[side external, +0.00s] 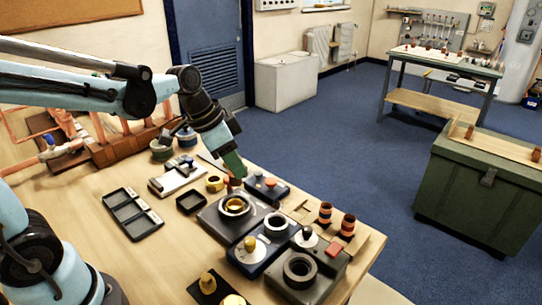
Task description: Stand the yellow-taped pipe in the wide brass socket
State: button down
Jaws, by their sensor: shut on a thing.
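My gripper (234,168), with green fingers pointing down, is above the far side of the fixtures on the bench. It is shut on a copper-coloured piece (233,181), of which only a small part shows below the fingers. I cannot make out yellow tape on it. A wide ring with a brass-coloured inside, seemingly the wide brass socket (235,205), sits on a dark grey block just in front of the gripper. The held piece appears behind and above this socket, not in it.
More fixtures stand close by: a dark ring socket (299,268), a ring (276,223) and a round plate with a brass knob (250,246). Copper pieces (347,224) stand upright at the right edge. A black tray (132,214) lies left. Bare wood is at front left.

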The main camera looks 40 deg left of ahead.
aim_at(233, 181)
jog(key=shift+s+a+f, duration=0.2)
jog(key=shift+a+f, duration=0.05)
jog(key=shift+a, duration=0.1)
jog(key=shift+f, duration=2.35)
jog(key=shift+f, duration=1.2)
jog(key=shift+f, duration=0.4)
jog(key=c, duration=1.1)
grip_release()
jog(key=shift+c, duration=0.2)
jog(key=v, duration=1.1)
